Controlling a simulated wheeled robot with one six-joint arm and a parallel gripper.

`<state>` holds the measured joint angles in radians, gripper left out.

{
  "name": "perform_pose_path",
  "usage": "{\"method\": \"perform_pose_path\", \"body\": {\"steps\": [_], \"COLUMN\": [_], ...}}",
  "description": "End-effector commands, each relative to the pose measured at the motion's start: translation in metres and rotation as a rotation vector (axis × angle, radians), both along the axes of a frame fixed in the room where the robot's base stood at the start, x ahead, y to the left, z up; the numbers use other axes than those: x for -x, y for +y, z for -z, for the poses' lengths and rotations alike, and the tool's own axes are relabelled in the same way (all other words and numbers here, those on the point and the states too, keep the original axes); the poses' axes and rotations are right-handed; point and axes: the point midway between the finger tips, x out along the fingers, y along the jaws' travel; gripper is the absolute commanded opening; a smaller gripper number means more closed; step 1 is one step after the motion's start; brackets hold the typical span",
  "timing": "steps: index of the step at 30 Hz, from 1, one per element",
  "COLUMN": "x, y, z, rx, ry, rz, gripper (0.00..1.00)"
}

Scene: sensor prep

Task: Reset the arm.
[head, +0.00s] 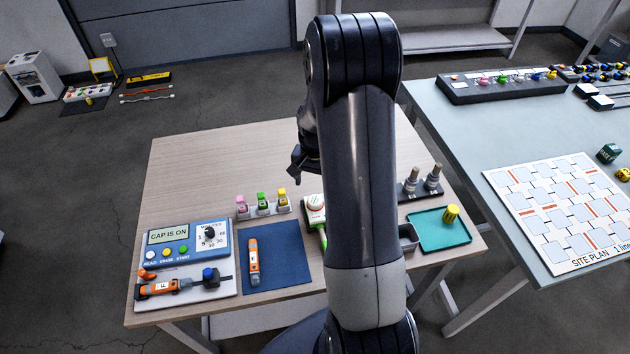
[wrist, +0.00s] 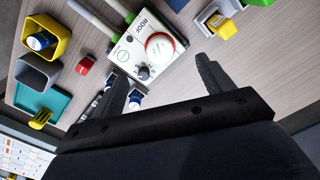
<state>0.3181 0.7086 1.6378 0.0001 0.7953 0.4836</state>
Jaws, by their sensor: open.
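My gripper (wrist: 165,88) is open in the wrist view, with nothing between its two dark fingers. Past the fingertips is a white box marked ROOF (wrist: 143,42) with a round red-and-white button and a dark knob. In the head view my gripper (head: 299,174) shows partly, left of my arm, above the bare wooden table (head: 200,165). My arm stands upright in the middle of the head view and hides part of the table behind it.
Left on the table are a CAP IS ON display unit (head: 170,236), a blue mat (head: 283,262) with an orange tool (head: 254,262), and several coloured connectors. A teal tray (head: 432,238) holds a yellow piece (head: 451,214). The table's back left is clear. A grey table (head: 455,130) stands right.

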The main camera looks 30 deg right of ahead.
Motion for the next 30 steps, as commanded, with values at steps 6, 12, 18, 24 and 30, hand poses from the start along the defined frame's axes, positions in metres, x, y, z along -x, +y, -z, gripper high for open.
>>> {"method": "perform_pose_path", "body": {"steps": [6,12,18,24,30], "x": [0.0,0.0,0.0,0.0,0.0], "y": [0.0,0.0,0.0,0.0,0.0], "z": [0.005,0.024,0.05,0.063,0.063], "rx": [-0.001,0.0,0.0,-0.001,0.0], "ry": [0.001,0.001,0.001,0.001,0.0], "rz": [0.0,0.0,0.0,0.0,0.0], "gripper": [0.76,0.76,0.76,0.76,0.76]}}
